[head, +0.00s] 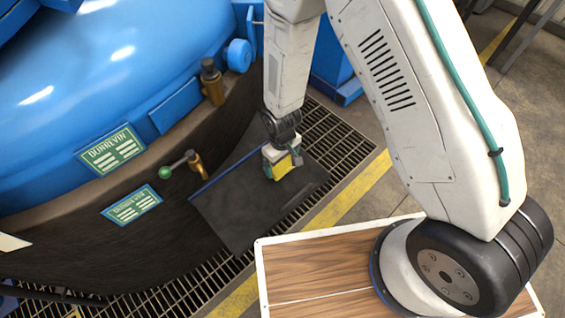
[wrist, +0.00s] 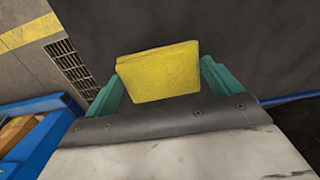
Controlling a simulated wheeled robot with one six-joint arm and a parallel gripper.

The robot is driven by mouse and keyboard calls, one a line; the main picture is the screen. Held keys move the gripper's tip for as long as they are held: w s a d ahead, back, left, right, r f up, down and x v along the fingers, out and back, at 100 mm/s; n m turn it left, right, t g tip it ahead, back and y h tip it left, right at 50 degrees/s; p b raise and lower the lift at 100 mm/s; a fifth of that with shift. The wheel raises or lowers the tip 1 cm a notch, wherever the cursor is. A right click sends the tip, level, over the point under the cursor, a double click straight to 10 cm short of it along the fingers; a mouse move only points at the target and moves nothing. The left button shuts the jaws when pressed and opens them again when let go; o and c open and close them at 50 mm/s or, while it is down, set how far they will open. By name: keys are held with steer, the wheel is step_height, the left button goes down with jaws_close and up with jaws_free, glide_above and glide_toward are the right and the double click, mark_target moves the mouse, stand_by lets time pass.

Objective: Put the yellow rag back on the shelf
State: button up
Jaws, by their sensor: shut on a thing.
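The yellow rag (head: 284,168) is folded into a block and sits between the fingers of my gripper (head: 282,158). In the wrist view the rag (wrist: 158,71) fills the gap between the two green fingers, and my gripper is shut on it. Below and around it in the head view is a dark flat surface (head: 245,212) with a blue edge, beside the furnace wall; it may be the shelf. The rag appears over its right part. I cannot tell whether the rag touches it.
The blue furnace (head: 110,75) with its dark wall (head: 120,240) stands at the left. A green-knobbed lever (head: 178,166) and brass fittings stick out from it. Floor grating (head: 335,130) and a yellow line (head: 350,192) run at the right. A blue bin (wrist: 40,135) shows lower left in the wrist view.

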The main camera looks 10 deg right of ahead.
steer(key=shift+f, duration=0.6)
steer(key=o, duration=0.9)
step_height(320, 180, up, 12)
steer(key=shift+r, duration=0.1)
step_height(320, 180, up, 11)
steer(key=m, duration=0.1)
glide_above(282, 164)
steer(key=d, duration=0.5)
steer(key=s+d+r+m+t, duration=0.1)
steer(key=s+d+r, duration=0.15)
steer(key=r, duration=0.25)
steer(key=s+d+r+m, duration=0.1)
steer(key=d+r, duration=0.2)
steer(key=r, duration=0.3)
steer(key=s+d+r+m, duration=0.1)
steer(key=s+d+r, duration=0.2)
steer(key=s+r, duration=0.1)
steer(key=s+d+r+m, duration=0.1)
steer(key=s+d+r, duration=0.1)
steer(key=s+r, duration=0.2)
steer(key=s+d+r+m, duration=0.1)
steer(key=s+d+r, duration=0.2)
steer(key=s, duration=0.6)
steer(key=shift+s+d+r+m, duration=0.2)
steer(key=shift+d+r+m, duration=0.2)
steer(key=shift+r, duration=0.15)
